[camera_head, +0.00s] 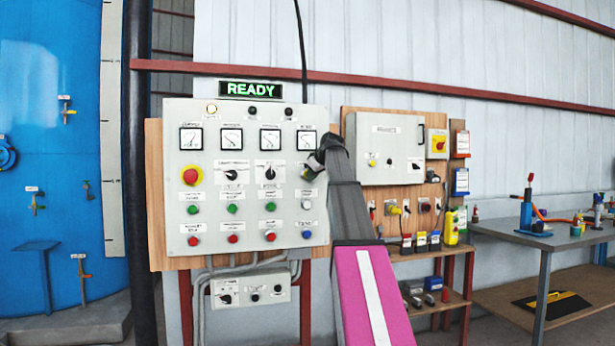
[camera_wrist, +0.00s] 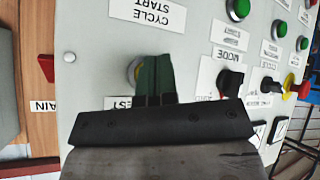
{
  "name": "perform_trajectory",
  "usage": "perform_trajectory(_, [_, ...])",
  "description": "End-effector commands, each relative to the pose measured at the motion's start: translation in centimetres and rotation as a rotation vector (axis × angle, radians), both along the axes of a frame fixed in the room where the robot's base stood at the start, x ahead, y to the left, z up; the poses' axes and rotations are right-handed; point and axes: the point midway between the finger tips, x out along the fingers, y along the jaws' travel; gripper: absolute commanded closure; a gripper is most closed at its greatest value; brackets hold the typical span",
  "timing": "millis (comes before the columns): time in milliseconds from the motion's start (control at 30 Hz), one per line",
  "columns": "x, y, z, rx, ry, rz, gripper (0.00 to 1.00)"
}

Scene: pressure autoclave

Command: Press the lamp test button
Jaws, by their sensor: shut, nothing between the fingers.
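The grey control panel (camera_head: 236,140) stands ahead with gauges, selectors and buttons. My gripper (camera_head: 311,168) is at its right edge, in the row of the emergency stop and selectors.
A black mode selector (camera_wrist: 230,82) is beside the fingers, with a red emergency stop (camera_head: 190,175) farther along that row. Coloured buttons sit below, including a blue one (camera_head: 307,234). A lit READY sign (camera_head: 250,89) tops the panel. A second box (camera_head: 390,150) is to the right.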

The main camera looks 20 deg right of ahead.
Motion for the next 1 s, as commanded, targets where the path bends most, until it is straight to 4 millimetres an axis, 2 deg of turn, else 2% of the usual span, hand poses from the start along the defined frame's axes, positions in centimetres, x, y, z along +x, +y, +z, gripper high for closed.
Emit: perform_trajectory(1000, [0.86,0.01,0.01,0.000,0.000,0.000,1.00])
